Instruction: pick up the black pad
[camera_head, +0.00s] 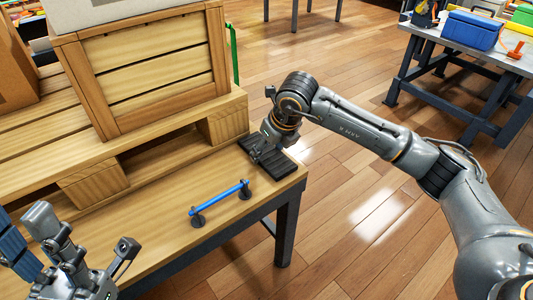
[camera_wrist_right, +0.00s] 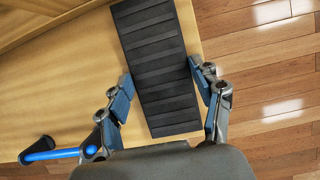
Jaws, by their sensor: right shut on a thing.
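The black pad (camera_head: 275,162) is a flat, ribbed, dark rectangle on the front right corner of the wooden bench (camera_head: 158,215). In the right wrist view the pad (camera_wrist_right: 158,70) runs from the top edge down between the fingers. My right gripper (camera_head: 258,150) reaches down onto it, and in the wrist view the right gripper (camera_wrist_right: 163,95) has blue-lined fingers along both long sides. It is shut on the pad, which appears to lie on or just above the bench. My left gripper (camera_head: 70,252) is at the lower left, cut off by the frame; its opening is unclear.
A blue bar handle on two dark posts (camera_head: 220,197) stands on the bench, left of the pad. A slatted wooden crate (camera_head: 145,75) sits behind on a raised wooden platform. A grey table with a blue box (camera_head: 470,30) stands far right. Open floor lies right of the bench.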

